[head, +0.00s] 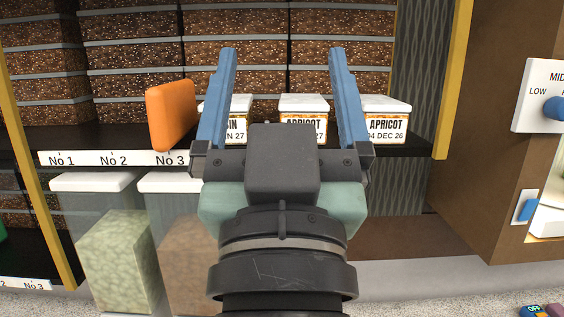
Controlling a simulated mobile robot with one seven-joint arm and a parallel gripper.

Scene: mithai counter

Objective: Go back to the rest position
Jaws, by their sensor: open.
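My gripper (283,65) is in the middle of the head view, with its two blue fingers spread wide and pointing up and away toward the shelf. Nothing shows between the fingers except the shelf goods behind. My wrist and arm come up from the bottom centre of the picture. They hide part of the shelf front and what stands below it. I cannot tell how far the fingertips are from the boxes behind them.
An orange block (171,115) stands on the dark shelf (60,138) left of my gripper. White-lidded boxes, one labelled apricot (386,120), stand behind and right. Lidded bins (95,182) sit below. A yellow post (453,80) and brown cabinet (505,150) with a dial panel (545,97) are right.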

